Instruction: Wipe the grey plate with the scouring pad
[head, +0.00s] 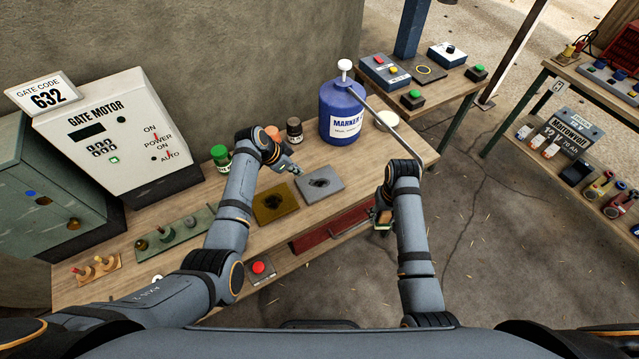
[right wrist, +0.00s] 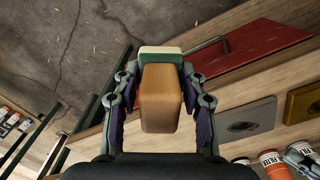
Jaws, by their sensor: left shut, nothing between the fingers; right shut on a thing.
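The grey plate (head: 333,193) lies on the wooden bench with a dark smudge in its middle. My left gripper (head: 297,170) is shut and empty, just behind the plates at the upper left of the grey one.
An ochre plate (head: 265,211) with a dark smudge lies left of the grey plate. A blue marker jug (head: 341,112) and small bottles (head: 294,131) stand behind. A red panel (head: 335,228) is at the bench front. A red button (head: 259,268) sits near the front edge.

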